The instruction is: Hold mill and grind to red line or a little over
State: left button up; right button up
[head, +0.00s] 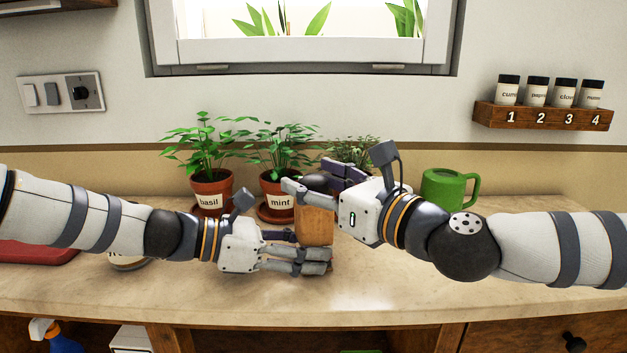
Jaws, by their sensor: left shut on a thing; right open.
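The mill (316,226) stands upright on the countertop, with a wooden body and a dark rounded top (318,180). My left gripper (318,262) is low at the mill and shut on the lower part of its body. My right gripper (312,178) is open around the mill's dark top, with one finger on the near left side and one behind at the right. I cannot tell whether its fingers touch the top. No red line is visible; the grippers hide parts of the mill.
Potted basil (208,190), mint (279,186) and a third plant (350,152) stand behind. A green mug (443,190) is behind my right arm. A spice rack (541,116) hangs at right. A round pale item (127,262) and a red board (30,253) lie left.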

jog(key=shift+w+a, duration=0.15)
jog(key=c, duration=1.1)
jog(key=shift+m+t+h, duration=0.3)
jog(key=shift+m+h, duration=0.1)
jog(key=m+t+h, duration=0.2)
jog(key=h, duration=0.2)
jog(key=shift+a+m, duration=0.15)
jog(key=shift+m, duration=0.25)
jog(key=m+t+h, duration=0.1)
jog(key=m+h, duration=0.1)
jog(key=h, duration=0.1)
jog(key=m+h, duration=0.1)
jog(key=h, duration=0.1)
jog(key=shift+m+t+h, duration=0.4)
jog(key=m+h, duration=0.2)
jog(key=h, duration=0.1)
jog(key=m+h, duration=0.2)
jog(key=h, duration=0.1)
jog(key=shift+g, duration=0.4)
jog(key=shift+f+m+g+h, duration=0.1)
jog(key=shift+m+g+h, duration=0.5)
jog(key=shift+m+h, duration=0.8)
jog(key=shift+h, duration=0.7)
